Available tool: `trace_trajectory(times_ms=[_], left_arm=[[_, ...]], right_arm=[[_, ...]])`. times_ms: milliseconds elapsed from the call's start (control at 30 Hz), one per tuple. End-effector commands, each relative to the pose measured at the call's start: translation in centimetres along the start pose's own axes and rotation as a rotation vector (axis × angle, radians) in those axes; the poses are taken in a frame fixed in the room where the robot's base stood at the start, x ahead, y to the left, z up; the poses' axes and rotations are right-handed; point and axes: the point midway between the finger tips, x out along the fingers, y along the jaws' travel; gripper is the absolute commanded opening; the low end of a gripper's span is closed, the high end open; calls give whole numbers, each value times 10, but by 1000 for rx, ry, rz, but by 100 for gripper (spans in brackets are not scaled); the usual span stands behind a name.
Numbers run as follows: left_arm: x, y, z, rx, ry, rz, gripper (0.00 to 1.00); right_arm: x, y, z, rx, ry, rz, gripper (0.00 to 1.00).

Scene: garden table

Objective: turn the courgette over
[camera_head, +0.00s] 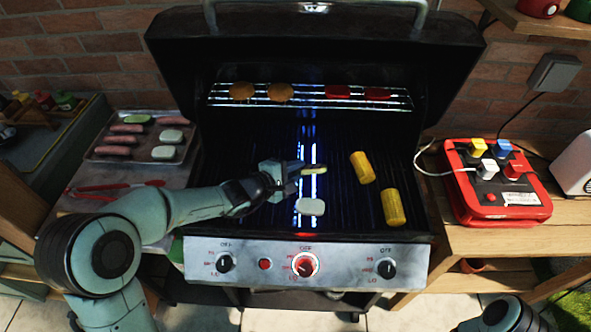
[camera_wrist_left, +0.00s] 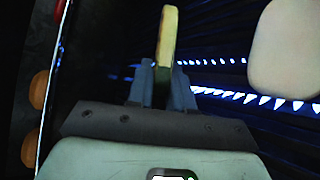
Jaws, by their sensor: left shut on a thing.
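The courgette slice (camera_head: 314,169) is a pale yellow-green piece over the middle of the grill grate. My left gripper (camera_head: 292,174) is shut on it, the slice sticking out beyond the fingertips. In the left wrist view, the courgette slice (camera_wrist_left: 167,38) stands edge-on between the two fingers of my left gripper (camera_wrist_left: 162,84), with a dark green edge near the fingers. Whether it touches the grate is unclear. My right gripper is not in view.
A white slab (camera_head: 310,206) lies on the grate just in front of the courgette. Two yellow corn cobs (camera_head: 362,167) lie to the right. A warming rack (camera_head: 310,97) with round pieces spans the back. A food tray (camera_head: 112,155) stands left, a red box (camera_head: 495,185) right.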

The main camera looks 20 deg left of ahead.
Motion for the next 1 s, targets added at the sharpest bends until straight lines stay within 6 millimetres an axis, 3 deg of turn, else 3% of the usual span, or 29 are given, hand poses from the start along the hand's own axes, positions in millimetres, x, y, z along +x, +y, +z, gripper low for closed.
trace_trajectory(times_ms=[333,367,400,433,1000], left_arm=[[3,-8,-3,1,0,0,0],[3,-7,-3,1,0,0,31],[3,-6,-3,1,0,0,44],[3,-7,-3,0,0,-1,51],[4,-14,-4,-4,3,-16,51]], right_arm=[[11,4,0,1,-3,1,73],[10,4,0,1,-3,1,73],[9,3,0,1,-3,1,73],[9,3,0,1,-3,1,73],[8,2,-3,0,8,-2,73]])
